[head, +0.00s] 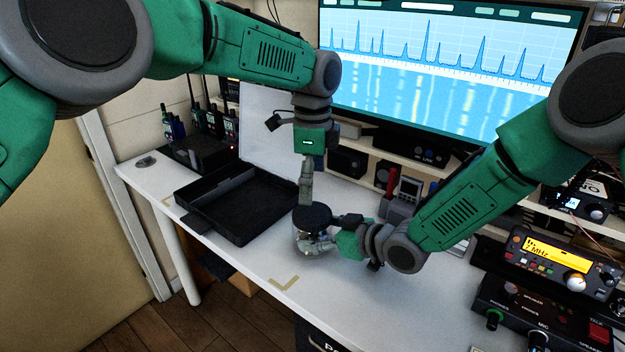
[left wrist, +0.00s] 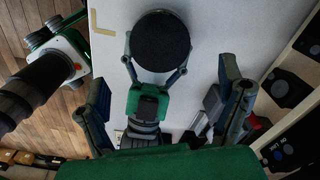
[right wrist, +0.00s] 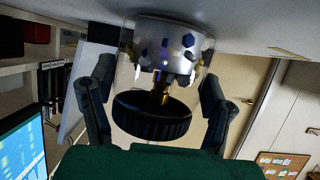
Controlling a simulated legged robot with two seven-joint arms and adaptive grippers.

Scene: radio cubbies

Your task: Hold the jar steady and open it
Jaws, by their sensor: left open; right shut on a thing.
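The jar is clear glass with a round black lid (head: 312,216). It stands upright on the white desk. In the right wrist view the jar (right wrist: 165,62) appears upside down, with dark and blue bits inside and its ribbed lid (right wrist: 152,117) nearest the camera. My right gripper (head: 328,242) is shut on the jar's side, below the lid. My left gripper (head: 306,203) points down, just above the lid. In the left wrist view the lid (left wrist: 160,41) lies ahead of my left gripper's spread, empty fingers (left wrist: 164,75). I cannot tell whether they touch it.
An open black case (head: 238,205) lies left of the jar. Handheld radios (head: 205,130) stand behind it. A monitor (head: 440,65) and shelf are at the back. A radio with a yellow display (head: 550,262) is at the right. The desk in front of the jar is clear.

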